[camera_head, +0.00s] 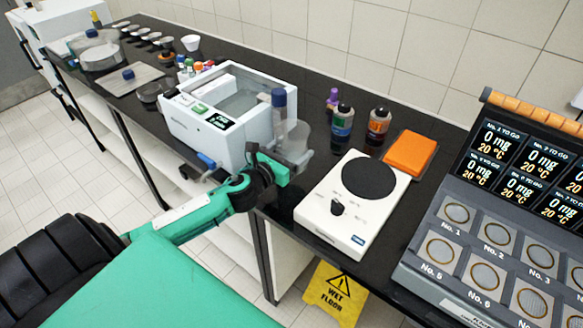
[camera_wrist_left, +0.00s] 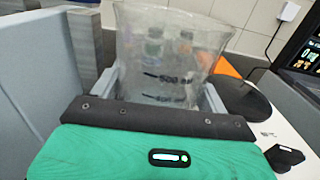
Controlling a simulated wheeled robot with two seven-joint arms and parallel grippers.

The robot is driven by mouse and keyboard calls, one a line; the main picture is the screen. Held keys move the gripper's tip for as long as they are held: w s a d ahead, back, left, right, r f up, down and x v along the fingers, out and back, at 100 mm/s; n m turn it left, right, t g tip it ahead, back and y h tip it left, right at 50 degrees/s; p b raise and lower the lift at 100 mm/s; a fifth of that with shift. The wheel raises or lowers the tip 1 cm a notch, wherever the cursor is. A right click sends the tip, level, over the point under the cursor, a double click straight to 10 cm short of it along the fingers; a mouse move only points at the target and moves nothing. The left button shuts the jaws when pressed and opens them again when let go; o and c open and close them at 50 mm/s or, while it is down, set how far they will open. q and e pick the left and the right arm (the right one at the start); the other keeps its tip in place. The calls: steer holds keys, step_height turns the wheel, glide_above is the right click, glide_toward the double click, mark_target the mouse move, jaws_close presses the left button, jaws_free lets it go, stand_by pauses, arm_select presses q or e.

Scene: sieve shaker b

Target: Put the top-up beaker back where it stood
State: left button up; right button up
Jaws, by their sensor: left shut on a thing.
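The top-up beaker (camera_head: 297,136) is clear with dark markings and stands upright between the fingers of my left gripper (camera_head: 290,162). My left gripper is shut on it, just off the right end of the white water bath (camera_head: 213,125). In the left wrist view the beaker (camera_wrist_left: 170,55) fills the space between the pale fingers of my left gripper (camera_wrist_left: 163,98). A mark reading about 500 shows on its wall. Its base is hidden by the gripper, so I cannot tell whether it touches the bench. My right gripper is not in view.
A white hotplate stirrer (camera_head: 352,210) stands right of the beaker. A blue-capped item (camera_head: 279,97) rises close beside the beaker. The black bench (camera_head: 320,168) has a narrow bare strip between bath and stirrer.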

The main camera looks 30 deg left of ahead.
arm_select(q)
step_height(320, 180, down, 3)
steer(key=shift+r, duration=0.15)
steer(key=shift+f+b, duration=0.3)
steer(key=shift+f, duration=1.65)
steer(key=shift+f, duration=0.15)
steer(key=o, duration=1.4)
steer(key=shift+s, duration=0.1)
steer(key=s+b, duration=0.1)
steer(key=s, duration=0.2)
steer(key=s+b, duration=0.1)
steer(key=s, duration=0.3)
steer(key=s+b, duration=0.1)
steer(key=s, duration=0.2)
steer(key=shift+s+a, duration=0.2)
steer(key=shift+a, duration=0.2)
steer(key=shift+s+r, duration=0.2)
steer(key=shift+s, duration=0.5)
